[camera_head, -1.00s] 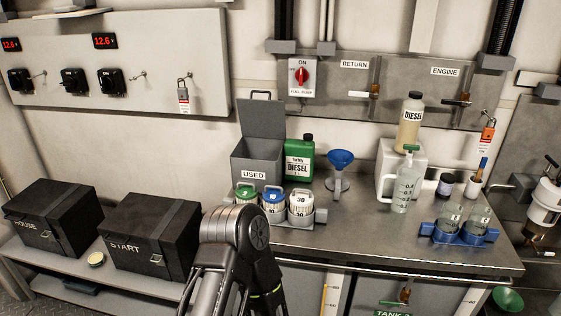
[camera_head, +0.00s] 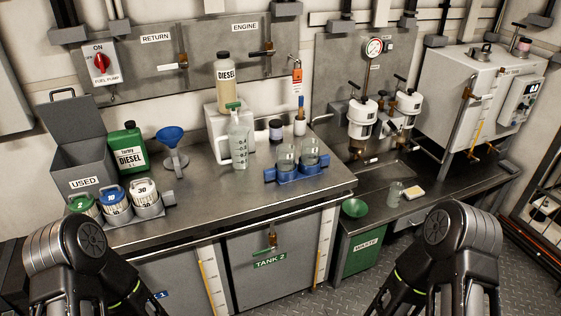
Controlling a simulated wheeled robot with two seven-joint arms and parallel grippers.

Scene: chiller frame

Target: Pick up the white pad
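A small white pad (camera_head: 414,195) with a yellowish edge lies flat on the lower steel bench at the right, beside a small clear glass beaker (camera_head: 395,192). Nothing covers it. My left arm stands at the bottom left and my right arm at the bottom right, below the pad. Only their upper links show. The fingertips of both grippers are outside the picture.
White filter housings (camera_head: 362,118) stand behind the pad. The taller bench at left carries a blue bottle rack (camera_head: 297,174), a jug and cans.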

